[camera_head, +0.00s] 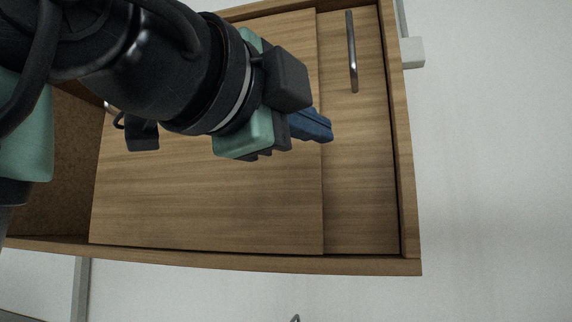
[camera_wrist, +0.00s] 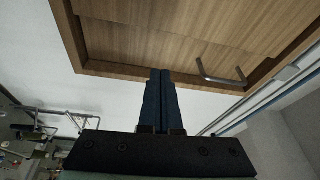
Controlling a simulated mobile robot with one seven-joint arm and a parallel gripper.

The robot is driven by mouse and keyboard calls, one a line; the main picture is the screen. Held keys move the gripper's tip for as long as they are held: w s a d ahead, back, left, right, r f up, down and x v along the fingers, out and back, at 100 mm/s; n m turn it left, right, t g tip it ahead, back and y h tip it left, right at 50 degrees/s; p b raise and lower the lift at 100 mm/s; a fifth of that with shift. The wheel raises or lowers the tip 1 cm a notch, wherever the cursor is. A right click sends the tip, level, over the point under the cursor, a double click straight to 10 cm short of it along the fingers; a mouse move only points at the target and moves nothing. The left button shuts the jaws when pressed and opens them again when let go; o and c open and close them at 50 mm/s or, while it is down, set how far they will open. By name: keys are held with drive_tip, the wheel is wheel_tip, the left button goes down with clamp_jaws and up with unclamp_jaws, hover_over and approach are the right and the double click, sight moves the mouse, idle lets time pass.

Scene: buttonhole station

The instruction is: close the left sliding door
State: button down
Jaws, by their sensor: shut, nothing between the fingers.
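The wooden left sliding door (camera_head: 210,205) is in the head view. It stands slid to the right, overlapping the right door, with an open gap onto the cabinet's brown interior (camera_head: 50,195) at its left. A small part of a metal handle (camera_head: 108,108) shows near its left edge, mostly hidden by my arm. My gripper (camera_head: 328,128) is shut and empty, its blue fingers in front of the left door's right edge in this view. I cannot tell whether it touches. In the wrist view the shut fingers (camera_wrist: 160,75) point toward the cabinet's wooden frame.
The right door (camera_head: 362,180) carries a vertical metal bar handle (camera_head: 352,52). A bar handle (camera_wrist: 220,78) also shows in the wrist view. The cabinet frame (camera_head: 408,200) surrounds the doors. A pale wall (camera_head: 490,170) lies to the right. Cluttered racks (camera_wrist: 40,130) stand at the wrist view's lower left.

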sight(337, 149)
drive_tip(key=shift+m+g, duration=0.5)
drive_tip(key=shift+m, duration=0.2)
drive_tip(key=p+x, duration=0.1)
drive_tip(key=x, duration=0.2)
drive_tip(key=p+x, duration=0.2)
drive_tip(key=x, duration=0.1)
drive_tip(key=r+p+x, duration=0.1)
drive_tip(key=p+x, duration=0.1)
drive_tip(key=x, duration=0.1)
drive_tip(key=shift+d, duration=0.45)
drive_tip(key=a+p, duration=0.1)
drive_tip(key=w+a+p, duration=0.1)
drive_tip(key=a, duration=0.1)
drive_tip(key=shift+a, duration=0.15)
drive_tip(key=shift+a+f, duration=0.1)
drive_tip(key=shift+a, duration=0.3)
drive_tip(key=shift+d+f, duration=0.1)
drive_tip(key=shift+w, duration=0.1)
